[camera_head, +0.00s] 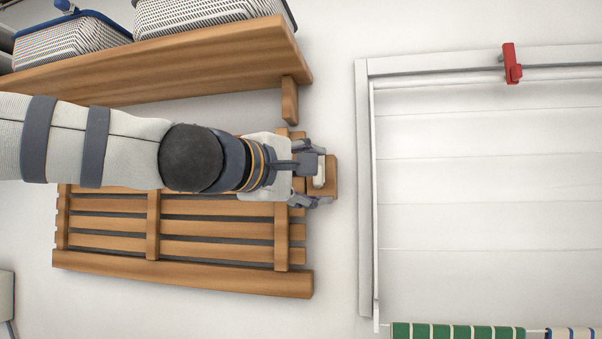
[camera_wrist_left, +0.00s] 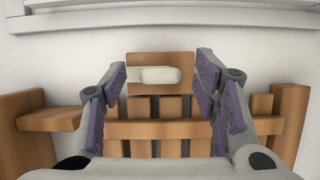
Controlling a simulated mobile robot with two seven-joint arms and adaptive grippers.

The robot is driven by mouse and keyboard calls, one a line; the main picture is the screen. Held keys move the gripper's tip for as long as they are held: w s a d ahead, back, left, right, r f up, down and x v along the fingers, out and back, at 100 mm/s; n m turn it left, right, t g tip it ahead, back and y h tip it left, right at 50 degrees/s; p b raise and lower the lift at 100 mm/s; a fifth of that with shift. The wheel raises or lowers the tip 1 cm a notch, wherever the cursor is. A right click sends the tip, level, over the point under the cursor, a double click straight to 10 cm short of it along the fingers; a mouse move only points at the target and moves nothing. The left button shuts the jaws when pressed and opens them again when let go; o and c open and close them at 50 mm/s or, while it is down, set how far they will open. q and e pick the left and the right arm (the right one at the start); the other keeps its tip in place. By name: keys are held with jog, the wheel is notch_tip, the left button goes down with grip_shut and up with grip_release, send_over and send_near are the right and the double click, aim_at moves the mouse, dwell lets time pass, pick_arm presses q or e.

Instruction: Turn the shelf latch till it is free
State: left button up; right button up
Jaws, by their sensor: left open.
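The shelf latch is a pale, rounded bar on a small wooden block (camera_head: 331,176). In the left wrist view the latch bar (camera_wrist_left: 158,75) lies level across the wooden block (camera_wrist_left: 160,60). My left gripper (camera_head: 318,181) is at the right end of the slatted wooden shelf (camera_head: 200,205), around the latch. In the left wrist view my left gripper (camera_wrist_left: 160,88) is open, with one finger on each side of the latch. The left finger is close to the bar's left end; I cannot tell whether they touch. My right gripper is not in view.
A wooden shelf (camera_head: 150,75) with woven baskets (camera_head: 70,42) is above my left arm. A white panelled frame (camera_head: 364,190) with a red clamp (camera_head: 511,64) stands to the right. Striped green cloth (camera_head: 455,331) hangs at the bottom right. Bare wall separates the latch from the frame.

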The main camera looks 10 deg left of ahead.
pick_arm(q)
jog(key=v, duration=1.1)
jog(key=shift+s+a, duration=0.15)
jog(key=shift+s, duration=0.15)
